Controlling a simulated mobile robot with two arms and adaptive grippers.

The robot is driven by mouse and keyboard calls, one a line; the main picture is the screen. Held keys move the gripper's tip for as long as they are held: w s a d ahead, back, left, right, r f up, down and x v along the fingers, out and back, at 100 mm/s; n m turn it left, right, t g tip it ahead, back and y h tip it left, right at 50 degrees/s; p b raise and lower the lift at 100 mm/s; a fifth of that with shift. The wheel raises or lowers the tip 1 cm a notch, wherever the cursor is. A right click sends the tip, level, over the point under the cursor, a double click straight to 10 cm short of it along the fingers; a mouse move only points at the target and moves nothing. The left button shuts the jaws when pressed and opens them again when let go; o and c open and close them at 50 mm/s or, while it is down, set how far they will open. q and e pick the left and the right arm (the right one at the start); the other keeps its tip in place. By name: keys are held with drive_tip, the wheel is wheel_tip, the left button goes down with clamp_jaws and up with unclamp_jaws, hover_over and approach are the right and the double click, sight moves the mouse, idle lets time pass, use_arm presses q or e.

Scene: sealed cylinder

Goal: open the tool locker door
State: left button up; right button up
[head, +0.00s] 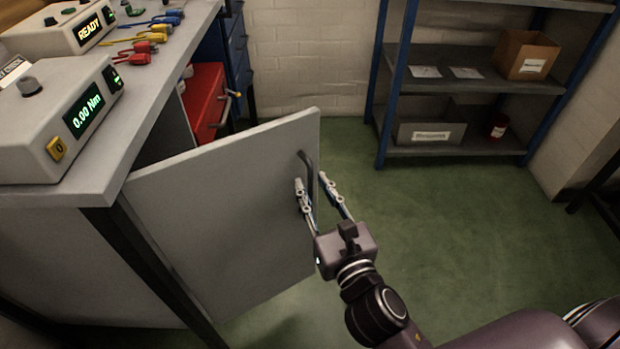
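A dark curved handle (308,162) is near that free edge, toward the top. My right gripper (312,181) is at the handle, pointing away from me. Its two fingers are spread apart, one on each side of the handle's lower part. I cannot tell whether either finger touches the handle or the door. My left gripper is not in view.
The grey workbench (150,108) carries control boxes (62,120) and coloured connectors (138,52). A red tool cabinet (203,98) shows behind the door. A blue-framed shelf (460,75) stands at the back wall. The green floor (440,225) right of the door is clear.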

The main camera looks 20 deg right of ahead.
drive_tip(key=shift+w, duration=1.2)
drive_tip(key=shift+c, duration=0.2)
clamp_jaws()
